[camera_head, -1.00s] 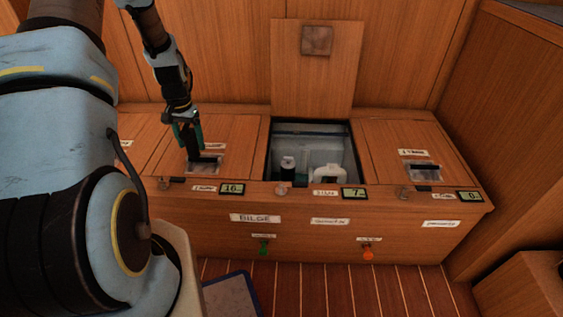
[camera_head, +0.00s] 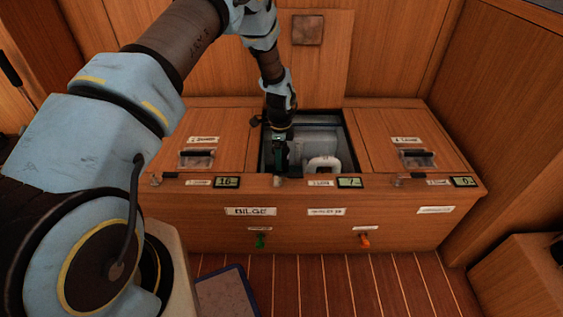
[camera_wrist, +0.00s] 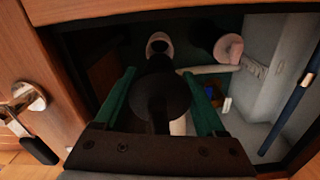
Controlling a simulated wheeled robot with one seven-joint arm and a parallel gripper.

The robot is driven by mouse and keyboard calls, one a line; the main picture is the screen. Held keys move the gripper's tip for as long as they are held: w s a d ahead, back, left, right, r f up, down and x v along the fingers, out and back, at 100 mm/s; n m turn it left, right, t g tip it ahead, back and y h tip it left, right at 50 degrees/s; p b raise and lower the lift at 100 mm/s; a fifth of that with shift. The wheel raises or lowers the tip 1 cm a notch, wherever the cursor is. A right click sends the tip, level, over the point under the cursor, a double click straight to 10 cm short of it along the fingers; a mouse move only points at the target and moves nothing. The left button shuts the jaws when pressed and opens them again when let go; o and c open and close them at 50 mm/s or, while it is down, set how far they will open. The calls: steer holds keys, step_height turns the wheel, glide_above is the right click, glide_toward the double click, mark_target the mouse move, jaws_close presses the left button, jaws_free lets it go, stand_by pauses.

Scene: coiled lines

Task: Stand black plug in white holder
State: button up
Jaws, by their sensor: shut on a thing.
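My gripper (camera_wrist: 160,100) has its green fingers shut on a black plug (camera_wrist: 162,92), which shows a round head in the wrist view. In the head view my gripper (camera_head: 281,152) is down inside the left part of the open middle compartment; the plug cannot be made out there. Beyond the plug, in the wrist view, is a pale-rimmed round opening (camera_wrist: 158,43), possibly the white holder. The plug appears apart from it, but its lower end is hidden.
The open compartment (camera_head: 352,168) holds a white arched part (camera_head: 323,164). The wrist view shows a pale-ended dark cylinder (camera_wrist: 228,48) and a dark blue rod (camera_wrist: 288,105) at the right. Closed lids (camera_head: 207,128) (camera_head: 392,130) flank the opening; a raised lid (camera_head: 310,75) stands behind.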

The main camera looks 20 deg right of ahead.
steer(key=shift+s+d+f, duration=0.1)
steer(key=shift+d+f, duration=0.05)
steer(key=shift+f, duration=0.3)
steer(key=shift+f+b, duration=2)
steer(key=shift+f, duration=0.7)
steer(key=shift+f+b, duration=0.9)
steer(key=shift+f, duration=0.85)
steer(key=shift+r+p, duration=0.2)
steer(key=shift+p, duration=0.15)
stand_by(2.2)
steer(key=shift+r, duration=0.3)
